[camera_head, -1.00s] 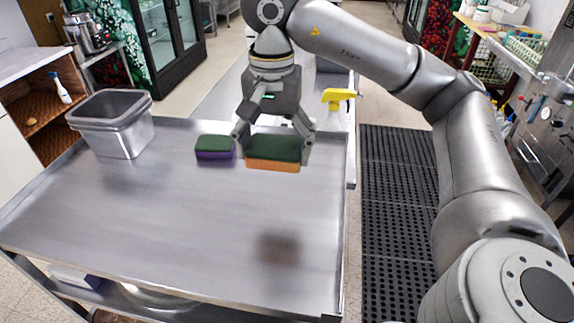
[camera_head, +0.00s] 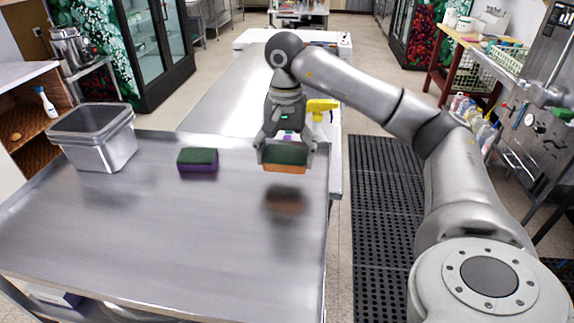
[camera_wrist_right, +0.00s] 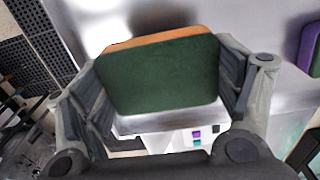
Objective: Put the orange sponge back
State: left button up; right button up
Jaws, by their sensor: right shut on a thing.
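The orange sponge (camera_head: 284,168) has a dark green top and an orange lower layer. My right gripper (camera_head: 285,155) is shut on it, one finger at each end, and holds it above the far right part of the steel cart top (camera_head: 150,235). A blurred reflection of it shows on the metal below. In the right wrist view the sponge's green face (camera_wrist_right: 160,78) fills the space between the two fingers (camera_wrist_right: 165,85), with the orange edge beyond. My left gripper is not in view.
A purple sponge with a green top (camera_head: 197,160) lies on the cart to the left. A steel container (camera_head: 95,138) stands at the far left corner. The front of the cart top is clear.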

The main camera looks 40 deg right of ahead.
aim_at(287, 177)
jog(key=shift+w+d+f, duration=0.1)
jog(key=shift+d+f, duration=0.1)
jog(key=f+p, duration=0.2)
jog(key=f, duration=0.1)
jog(key=shift+w+d, duration=0.1)
jog(key=shift+d, duration=0.25)
jog(key=shift+f, duration=0.5)
jog(key=shift+a+f, duration=0.1)
jog(key=shift+f, duration=0.05)
jog(key=o, duration=0.9)
